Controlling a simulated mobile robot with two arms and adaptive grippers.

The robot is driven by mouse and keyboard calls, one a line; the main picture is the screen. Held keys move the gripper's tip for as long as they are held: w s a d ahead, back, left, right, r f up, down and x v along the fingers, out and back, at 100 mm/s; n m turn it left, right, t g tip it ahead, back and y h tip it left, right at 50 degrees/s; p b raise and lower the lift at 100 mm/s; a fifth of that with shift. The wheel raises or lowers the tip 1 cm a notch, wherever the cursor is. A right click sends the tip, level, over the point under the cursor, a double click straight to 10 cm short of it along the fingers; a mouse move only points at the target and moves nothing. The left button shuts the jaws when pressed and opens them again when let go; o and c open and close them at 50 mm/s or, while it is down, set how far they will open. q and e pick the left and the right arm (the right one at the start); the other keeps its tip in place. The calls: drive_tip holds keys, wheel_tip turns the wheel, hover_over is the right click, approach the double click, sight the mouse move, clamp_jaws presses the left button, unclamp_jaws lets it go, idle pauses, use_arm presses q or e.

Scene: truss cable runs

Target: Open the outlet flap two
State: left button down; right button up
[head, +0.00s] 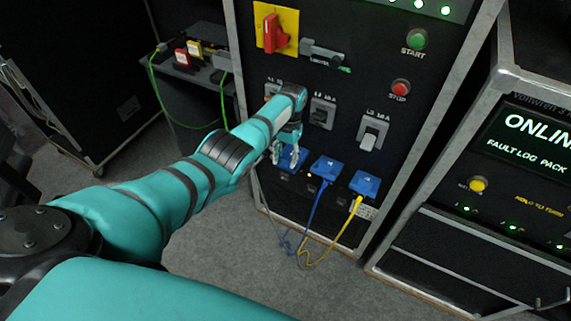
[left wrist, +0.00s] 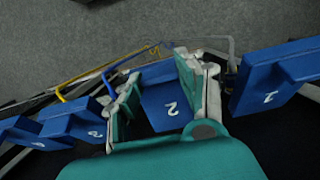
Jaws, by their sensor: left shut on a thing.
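The blue outlet flap two (head: 293,158) is low on the black panel, partly covered by my left gripper (head: 285,153). In the left wrist view flap two (left wrist: 167,106) shows a white 2 and lies between the two fingers of my left gripper (left wrist: 163,88). The gripper is shut on this flap. How far the flap is tilted is hard to tell. My right gripper is not in view.
More blue flaps (head: 325,168) (head: 365,183) sit to the right, with a blue cable (head: 314,210) and a yellow cable (head: 345,225) hanging below. Another flap (left wrist: 275,80) is close beside the gripper in the wrist view. Switches (head: 373,132) are above.

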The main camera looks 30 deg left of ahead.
use_arm(q)
drive_tip(key=shift+w+r+p, duration=0.15)
drive_tip(key=shift+w+r, duration=0.35)
drive_tip(key=shift+r, duration=0.2)
drive_tip(key=shift+w+r+p, duration=0.15)
drive_tip(key=shift+w+r, duration=0.3)
drive_tip(key=shift+r, duration=0.25)
drive_tip(key=c, duration=1.1)
unclamp_jaws()
drive_tip(key=o, duration=0.3)
drive_tip(key=shift+w+f, duration=0.1)
drive_tip(key=shift+f, duration=0.15)
wheel_tip(320, 180, up, 10)
